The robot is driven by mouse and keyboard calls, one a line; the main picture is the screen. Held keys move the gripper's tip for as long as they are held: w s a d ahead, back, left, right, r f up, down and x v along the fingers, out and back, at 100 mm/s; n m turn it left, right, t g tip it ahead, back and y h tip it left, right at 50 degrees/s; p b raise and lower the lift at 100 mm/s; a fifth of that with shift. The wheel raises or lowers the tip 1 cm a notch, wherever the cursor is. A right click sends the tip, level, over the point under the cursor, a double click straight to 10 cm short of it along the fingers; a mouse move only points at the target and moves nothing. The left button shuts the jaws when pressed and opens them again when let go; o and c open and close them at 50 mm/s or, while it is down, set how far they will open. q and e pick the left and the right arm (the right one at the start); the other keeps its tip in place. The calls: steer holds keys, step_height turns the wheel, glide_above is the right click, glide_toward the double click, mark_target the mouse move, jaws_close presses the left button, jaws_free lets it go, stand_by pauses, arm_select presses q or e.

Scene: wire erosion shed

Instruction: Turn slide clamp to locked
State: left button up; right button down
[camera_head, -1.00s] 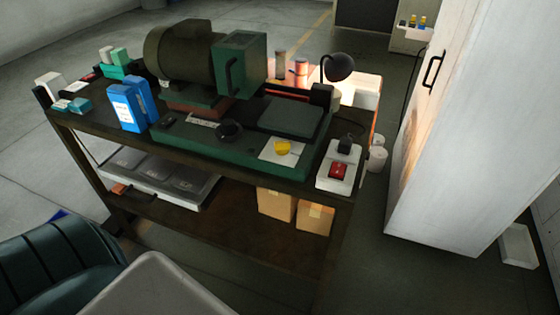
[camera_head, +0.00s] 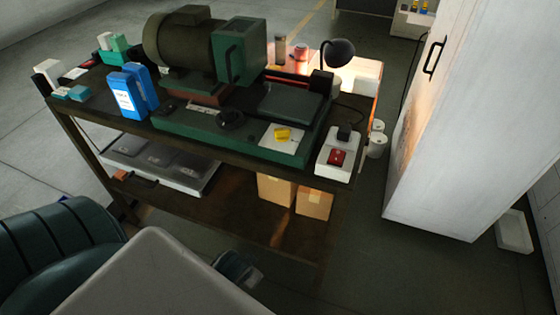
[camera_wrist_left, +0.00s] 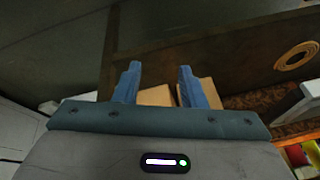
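The green machine bed (camera_head: 175,124) stands on the cart's top, with a black round knob (camera_head: 232,119) on its front. Right of the knob, a small yellow piece (camera_head: 283,134) sits on a white plate (camera_head: 272,143). I cannot tell which of these is the slide clamp, nor its setting. My left gripper (camera_wrist_left: 158,84) has two blue fingers set wide apart with nothing between them, and cardboard boxes lie beyond. In the head view, a teal gripper part (camera_head: 238,267) shows low in front of the cart, well below the machine. My right gripper is not identifiable.
A white switch box (camera_head: 337,158) with a red switch is at the cart's front right corner. Blue bottles (camera_head: 127,95) stand left of the machine. Cardboard boxes (camera_head: 313,202) and a grey tray (camera_head: 190,178) are on the lower shelf. A white cabinet (camera_head: 455,140) stands right, across open floor.

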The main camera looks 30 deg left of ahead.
arm_select(q)
steer(key=w+a+r+m+t, duration=0.1)
steer(key=w+r+m+t, duration=0.2)
steer(key=w+r+t, duration=0.75)
steer(key=w+r+m+t, duration=0.1)
steer(key=w+r+m, duration=0.25)
steer(key=r, duration=1.45)
steer(key=w+a+r+m+t, duration=0.1)
steer(key=w+r+m+t, duration=0.4)
steer(key=r, duration=0.9)
steer(key=w+d+r+m+g+h, duration=0.25)
steer(key=d+r+m+h, duration=0.2)
steer(key=m+h, duration=0.65)
steer(key=w+d+r+m+g+h, duration=0.1)
steer(key=d+r+m+g+h, duration=0.45)
steer(key=m, duration=0.75)
steer(key=m+g+y, duration=0.9)
steer(key=g+y, duration=0.1)
steer(key=y, duration=0.2)
glide_toward(282, 129)
steer(key=b+x, duration=0.4)
steer(key=x, duration=0.2)
steer(key=shift+f, duration=0.45)
steer(key=shift+w+d+f+p, duration=0.1)
steer(key=shift+d+f+p, duration=0.05)
steer(key=shift+f+p, duration=0.15)
steer(key=shift+w+d+f+t+h, duration=0.15)
steer(key=shift+f+t+h, duration=0.1)
steer(key=shift+f, duration=0.3)
